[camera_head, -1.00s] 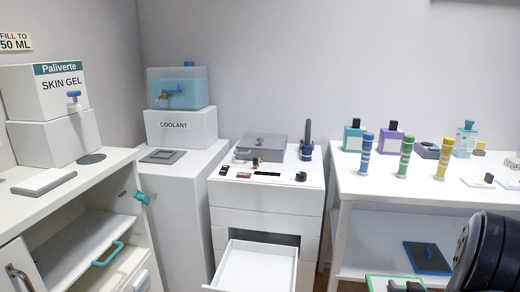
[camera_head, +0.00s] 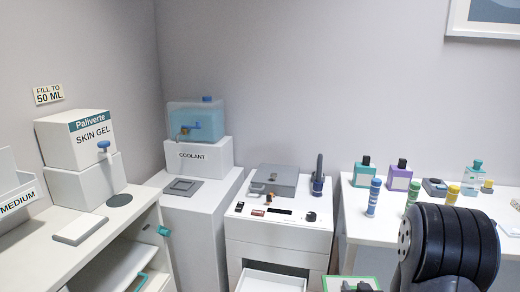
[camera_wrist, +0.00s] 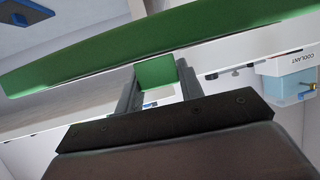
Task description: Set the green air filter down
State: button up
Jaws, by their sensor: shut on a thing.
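The green air filter (camera_wrist: 100,58) spans the top of the wrist view as a long green-edged panel with a small green tab. My gripper (camera_wrist: 155,85) is shut on that tab, with one dark finger on each side. My black arm link hides part of the right table. The filter is held in front of the drawer unit and the right table; whether it touches anything cannot be told.
The white drawer unit (camera_head: 278,238) has an open drawer (camera_head: 272,281). The right table (camera_head: 360,230) holds several bottles. The left cabinet (camera_head: 135,222) stands open. The coolant tank (camera_head: 196,121) sits at the back. A blue-framed panel shows in the wrist view (camera_wrist: 28,12).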

jog(key=s+a+r+n+y+p, duration=0.1)
jog(key=a+r+p, duration=1)
jog(key=p, duration=0.1)
jog(key=s+f+p, duration=0.1)
jog(key=s+f, duration=0.3)
jog(key=s, duration=0.1)
jog(key=shift+a+f, duration=0.25)
jog(key=shift+a, duration=0.15)
